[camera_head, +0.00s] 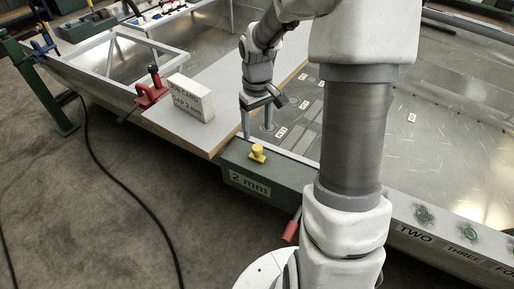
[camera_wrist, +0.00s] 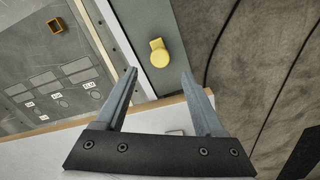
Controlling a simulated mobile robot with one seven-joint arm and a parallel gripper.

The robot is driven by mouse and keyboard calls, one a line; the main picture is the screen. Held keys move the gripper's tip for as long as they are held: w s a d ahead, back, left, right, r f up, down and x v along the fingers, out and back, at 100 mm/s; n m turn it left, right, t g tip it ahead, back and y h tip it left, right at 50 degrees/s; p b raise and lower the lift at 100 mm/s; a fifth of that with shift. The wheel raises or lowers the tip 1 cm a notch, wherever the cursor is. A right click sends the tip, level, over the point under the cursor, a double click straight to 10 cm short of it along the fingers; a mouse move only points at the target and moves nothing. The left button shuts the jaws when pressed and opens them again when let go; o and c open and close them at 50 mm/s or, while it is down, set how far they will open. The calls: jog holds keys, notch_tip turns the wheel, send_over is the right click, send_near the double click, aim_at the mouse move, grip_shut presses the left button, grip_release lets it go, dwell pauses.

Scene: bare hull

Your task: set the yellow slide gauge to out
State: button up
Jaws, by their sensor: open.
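The yellow slide gauge (camera_head: 257,152) is a small knob on top of a grey-green box (camera_head: 240,172) labelled "2 mm" at the hull's near edge. In the wrist view the yellow gauge (camera_wrist: 160,54) sits on a grey-green strip, ahead of and between my fingertips. My gripper (camera_wrist: 159,74) is open and empty, its two fingers apart, and the gauge is beyond the tips, not touched. In the head view my gripper (camera_head: 256,136) points down just behind the gauge. Which end of its travel the gauge stands at I cannot tell.
A white block with printed text (camera_head: 191,98) stands on a pale board (camera_head: 219,125), left of my gripper. A red clamp (camera_head: 151,91) grips the board's edge. A red-handled lever (camera_head: 291,230) is on the box's near side. A black cable (camera_head: 118,188) lies on the floor.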

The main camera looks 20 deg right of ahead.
aim_at(257, 147)
notch_tip(257, 147, down, 7)
jog(key=shift+f+b, duration=0.2)
jog(key=shift+b, duration=0.9)
grip_shut()
dwell(0.6)
